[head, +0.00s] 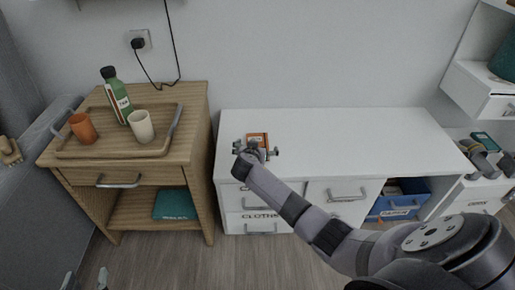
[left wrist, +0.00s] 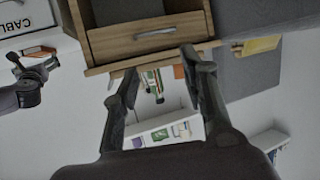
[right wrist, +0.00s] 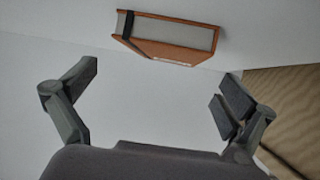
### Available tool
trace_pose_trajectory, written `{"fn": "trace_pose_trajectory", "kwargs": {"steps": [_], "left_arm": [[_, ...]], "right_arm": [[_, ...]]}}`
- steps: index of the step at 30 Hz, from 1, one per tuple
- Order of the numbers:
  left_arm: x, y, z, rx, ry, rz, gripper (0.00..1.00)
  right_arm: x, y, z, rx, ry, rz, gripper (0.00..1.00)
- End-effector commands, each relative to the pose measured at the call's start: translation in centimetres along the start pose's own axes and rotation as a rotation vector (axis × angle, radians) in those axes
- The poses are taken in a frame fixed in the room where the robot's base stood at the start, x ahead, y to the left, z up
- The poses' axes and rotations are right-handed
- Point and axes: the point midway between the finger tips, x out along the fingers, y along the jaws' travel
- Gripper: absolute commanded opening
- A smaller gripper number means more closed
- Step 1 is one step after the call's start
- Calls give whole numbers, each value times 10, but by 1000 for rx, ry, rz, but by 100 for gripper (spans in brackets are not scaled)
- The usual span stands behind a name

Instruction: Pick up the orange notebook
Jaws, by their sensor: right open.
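The orange notebook (head: 257,137) lies on the white desk top near its left end. In the right wrist view the notebook (right wrist: 172,32) shows orange covers, a pale page edge and a dark band, beyond the fingertips. My right gripper (head: 256,152) is over the desk, at the near side of the notebook, and partly covers it in the head view. Its fingers are wide apart and empty in the right wrist view (right wrist: 158,80). My left gripper (head: 86,276) shows only its fingertips at the bottom left of the head view. The left wrist view (left wrist: 158,72) shows it open and empty.
The white desk (head: 370,135) is mostly clear right of the notebook. A wooden nightstand (head: 192,125) at left carries a tray (head: 108,151) with an orange cup (head: 83,128), a green bottle (head: 115,98) and a cream cup (head: 141,127). A blue bin (head: 398,206) sits under the desk.

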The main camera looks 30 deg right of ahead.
Motion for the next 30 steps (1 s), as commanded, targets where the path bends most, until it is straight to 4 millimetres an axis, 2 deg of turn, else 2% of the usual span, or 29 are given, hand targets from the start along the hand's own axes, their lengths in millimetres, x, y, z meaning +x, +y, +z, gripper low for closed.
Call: {"fn": "trace_pose_trajectory", "kwargs": {"steps": [6,15,19,26,30], "left_arm": [[3,6,-40,-1,220,13,40],[-8,12,-87,-6,478,28,40],[-12,13,-96,-7,524,31,40],[-13,13,-97,-7,532,31,40],[-13,13,-97,-7,531,31,40]], "right_arm": [[18,-4,5,0,0,0,100],[40,-4,5,0,0,1,100],[43,-4,4,1,0,1,100],[43,-4,4,1,0,0,100],[43,-4,4,1,0,0,93]]}}
